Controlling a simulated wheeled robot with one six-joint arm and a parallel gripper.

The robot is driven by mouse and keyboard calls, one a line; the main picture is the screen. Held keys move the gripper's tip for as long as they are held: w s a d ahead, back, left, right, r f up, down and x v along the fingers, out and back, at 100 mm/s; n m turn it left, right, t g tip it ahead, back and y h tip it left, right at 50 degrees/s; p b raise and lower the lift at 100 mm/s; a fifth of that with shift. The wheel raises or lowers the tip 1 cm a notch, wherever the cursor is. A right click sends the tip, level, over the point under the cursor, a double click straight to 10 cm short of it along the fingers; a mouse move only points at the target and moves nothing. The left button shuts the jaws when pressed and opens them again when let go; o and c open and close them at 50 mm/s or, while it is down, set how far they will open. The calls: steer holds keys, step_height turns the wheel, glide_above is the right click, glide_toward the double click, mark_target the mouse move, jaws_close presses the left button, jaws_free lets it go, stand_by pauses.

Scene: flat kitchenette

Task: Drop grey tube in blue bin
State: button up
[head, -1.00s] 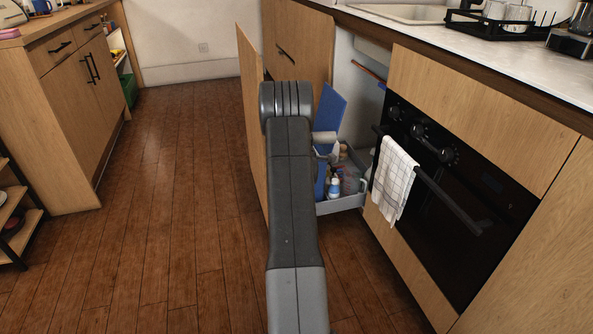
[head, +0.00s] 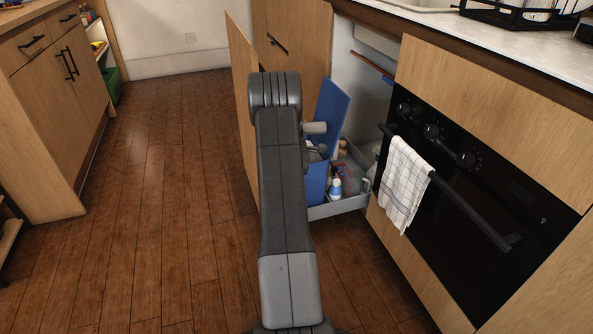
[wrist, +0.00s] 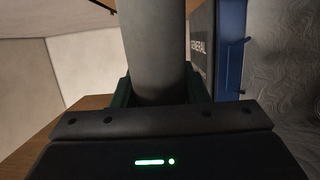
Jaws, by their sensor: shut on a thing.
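The grey tube (wrist: 152,40) stands out from my gripper (wrist: 159,92) in the wrist view, with one dark finger on each side of it. My gripper is shut on the tube. The tube's far end runs out of the top of the picture. The blue bin (head: 316,184) sits in the open cabinet in the head view, its blue lid (head: 333,110) raised. My arm hides part of the bin. A blue panel lettered "GENERAL" (wrist: 232,45) shows right of the tube in the wrist view, apart from it.
The cabinet door (head: 242,110) stands open left of my arm. A grey pull-out tray (head: 340,207) holds bottles (head: 336,187) beside the bin. The oven (head: 470,190) with a checked towel (head: 405,180) is to the right. The wooden floor (head: 170,190) is clear on the left.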

step_height(320, 180, down, 4)
steer(key=shift+r+b, duration=0.25)
steer(key=shift+b, duration=0.2)
steer(key=o, duration=1)
steer(key=shift+o, duration=0.2)
steer(key=s+p, duration=0.3)
steer(key=s, duration=1)
steer(key=shift+s+d+p, duration=0.25)
steer(key=shift+s+p, duration=0.1)
steer(key=shift+s, duration=0.05)
steer(key=shift+r, duration=0.1)
